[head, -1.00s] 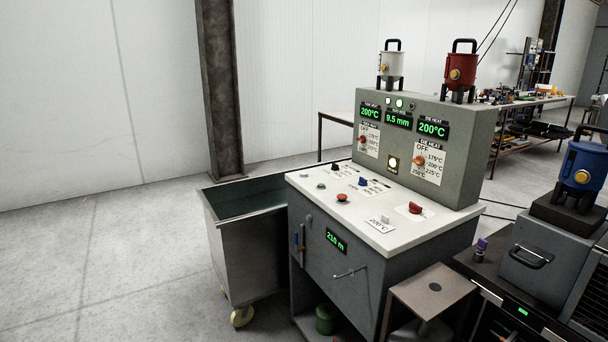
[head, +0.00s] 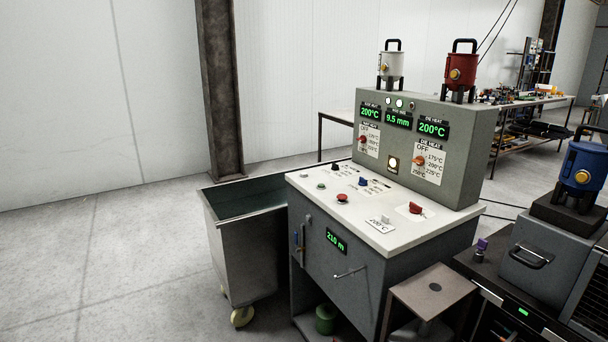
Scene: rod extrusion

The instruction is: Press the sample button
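The grey extruder console (head: 425,150) stands right of centre with a white sloping control top (head: 350,212). On the top are a small round grey button (head: 321,186), a red button (head: 342,197), blue (head: 363,181) and black (head: 335,167) knobs, and a red switch (head: 415,208). A lit round button (head: 392,163) glows on the upright panel. The labels beside the buttons are too small to read, so I cannot tell which is the sample button. Neither of my grippers is in view.
Displays read 200°C (head: 370,112), 9.5 mm (head: 398,119), 200°C (head: 432,129) and 21.0 m (head: 336,241). A wheeled metal bin (head: 243,255) stands left of the console. A small stand (head: 432,288) and a dark machine (head: 540,262) crowd the right. The floor at left is clear.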

